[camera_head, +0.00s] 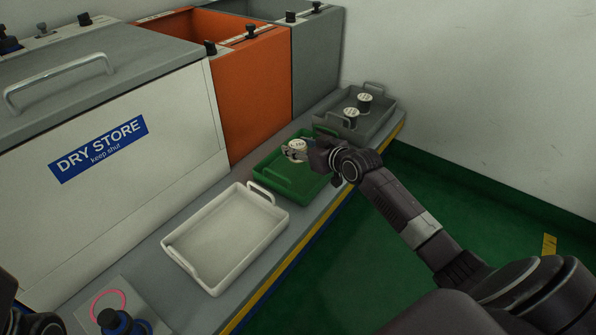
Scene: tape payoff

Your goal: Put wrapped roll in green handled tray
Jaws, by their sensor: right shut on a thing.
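The green handled tray (283,183) sits on the bench between a white tray and a grey tray. My right gripper (297,150) is over the green tray and shut on a pale roll (297,144) with a light round top. Whether the roll touches the tray floor I cannot tell. The gripper and wrist hide part of the tray's right side. At the lower left edge a dark part of my left arm shows, but its fingertips are not in view.
The empty white tray (225,241) is nearer. The grey tray (378,121) beyond holds two dark rolls with pale tops. The DRY STORE cabinet (110,150) and orange bin (250,95) stand along the left.

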